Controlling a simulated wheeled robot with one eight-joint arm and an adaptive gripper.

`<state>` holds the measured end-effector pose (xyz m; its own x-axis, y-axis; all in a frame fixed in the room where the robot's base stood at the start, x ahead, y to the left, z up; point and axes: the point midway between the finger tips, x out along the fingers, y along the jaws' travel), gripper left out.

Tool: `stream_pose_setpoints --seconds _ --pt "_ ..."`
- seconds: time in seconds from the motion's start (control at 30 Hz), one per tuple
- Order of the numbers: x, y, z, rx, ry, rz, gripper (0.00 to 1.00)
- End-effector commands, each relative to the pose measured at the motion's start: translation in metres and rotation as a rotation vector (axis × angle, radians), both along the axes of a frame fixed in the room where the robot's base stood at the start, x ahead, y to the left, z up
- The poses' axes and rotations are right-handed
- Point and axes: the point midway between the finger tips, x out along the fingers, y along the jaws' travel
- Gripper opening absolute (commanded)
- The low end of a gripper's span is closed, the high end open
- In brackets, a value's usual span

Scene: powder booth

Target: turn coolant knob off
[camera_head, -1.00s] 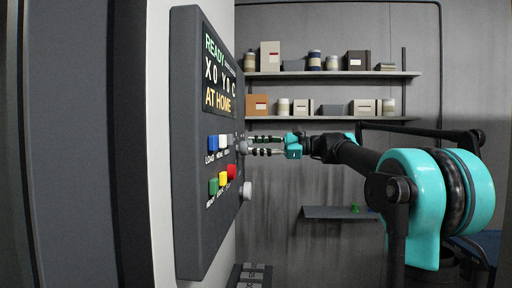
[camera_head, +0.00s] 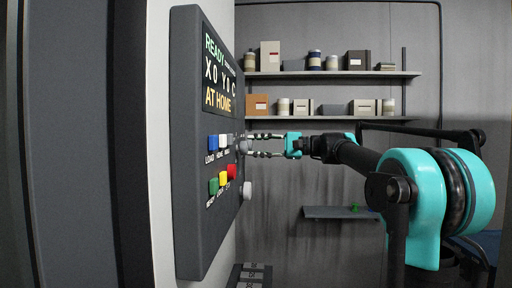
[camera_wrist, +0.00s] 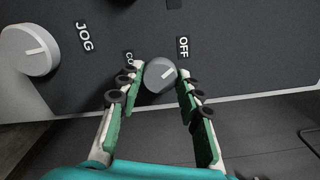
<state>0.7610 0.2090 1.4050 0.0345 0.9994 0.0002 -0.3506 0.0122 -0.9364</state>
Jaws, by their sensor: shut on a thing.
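The coolant knob (camera_wrist: 160,75) is a small round grey knob with a white pointer line on the dark panel. In the wrist view it sits between my two fingertips, with a partly hidden label starting "CO" (camera_wrist: 129,57) on its left and the "OFF" label (camera_wrist: 183,47) on its right. The pointer line slants up and right, roughly toward the OFF side. My gripper (camera_head: 250,145) reaches the panel from the right in the head view and is shut on the knob, one finger on each side. The knob (camera_head: 242,147) shows edge-on there.
A larger JOG knob (camera_wrist: 30,50) is left of my fingers in the wrist view. Coloured push buttons (camera_head: 222,178) and a display (camera_head: 218,75) are on the same panel. Shelves (camera_head: 340,75) with boxes and jars hang on the back wall.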

Motion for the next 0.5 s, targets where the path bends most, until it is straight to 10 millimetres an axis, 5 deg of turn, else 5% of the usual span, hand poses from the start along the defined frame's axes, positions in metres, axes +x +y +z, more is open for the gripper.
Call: stream_pose_setpoints --seconds 0.37,0.4,0.5 --pt "-0.0004 -0.0002 -0.0007 -0.002 -0.003 0.001 0.06" --pt "-0.0004 -0.0002 -0.0007 -0.002 -0.003 0.001 0.40" --pt "-0.0003 -0.0002 -0.0006 -0.002 -0.003 0.001 0.52"
